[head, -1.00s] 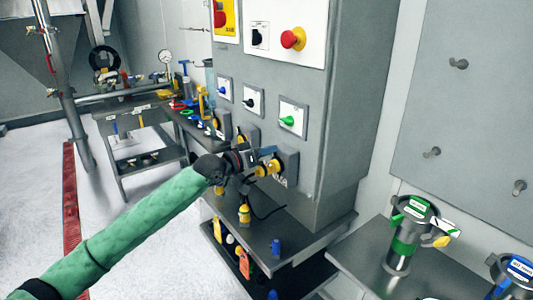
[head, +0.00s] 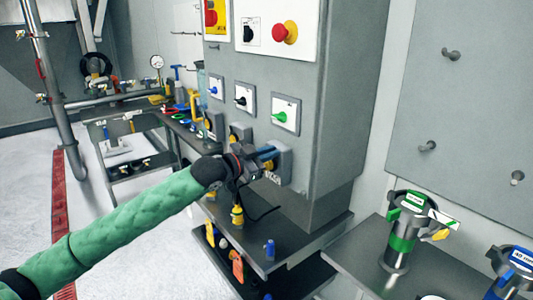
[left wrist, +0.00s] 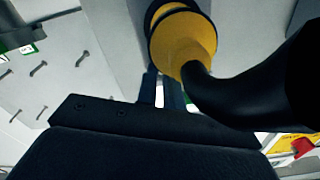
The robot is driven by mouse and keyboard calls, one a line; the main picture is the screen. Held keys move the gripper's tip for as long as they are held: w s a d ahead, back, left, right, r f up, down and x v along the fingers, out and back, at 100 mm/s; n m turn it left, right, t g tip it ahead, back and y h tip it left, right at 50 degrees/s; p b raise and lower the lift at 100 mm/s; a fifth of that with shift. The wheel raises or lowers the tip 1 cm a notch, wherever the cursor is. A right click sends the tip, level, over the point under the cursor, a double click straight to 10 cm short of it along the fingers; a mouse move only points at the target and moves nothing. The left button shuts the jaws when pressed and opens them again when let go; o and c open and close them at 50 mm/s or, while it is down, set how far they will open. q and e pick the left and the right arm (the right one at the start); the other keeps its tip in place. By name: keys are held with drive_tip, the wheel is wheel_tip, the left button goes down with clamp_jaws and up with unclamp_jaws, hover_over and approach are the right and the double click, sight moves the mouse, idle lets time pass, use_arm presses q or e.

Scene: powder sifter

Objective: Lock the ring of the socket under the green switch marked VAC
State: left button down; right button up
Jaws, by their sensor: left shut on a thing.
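The green switch (head: 280,117) is on a white plate on the grey cabinet. Below it is a grey socket (head: 285,165) with a label under it, too small to read surely. My left gripper (head: 268,155) is at this socket, its fingers hiding much of the yellow ring. In the left wrist view the yellow ring (left wrist: 183,38) surrounds a black plug with a thick black cable (left wrist: 235,85). The fingers (left wrist: 160,90) are shut on the ring's near edge. My right gripper is not in view.
Other sockets with yellow rings (head: 238,132) sit to the left under the blue and black switches. A shelf (head: 262,255) below holds small bottles and tags. A side table (head: 345,255) with a green-banded canister (head: 402,240) stands at the right.

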use_arm(q)
drive_tip(key=shift+s+d+f+m, duration=0.2)
drive_tip(key=shift+m, duration=0.6)
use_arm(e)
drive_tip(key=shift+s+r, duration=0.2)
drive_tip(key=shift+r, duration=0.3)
use_arm(q)
drive_tip(key=c, duration=1.5)
unclamp_jaws()
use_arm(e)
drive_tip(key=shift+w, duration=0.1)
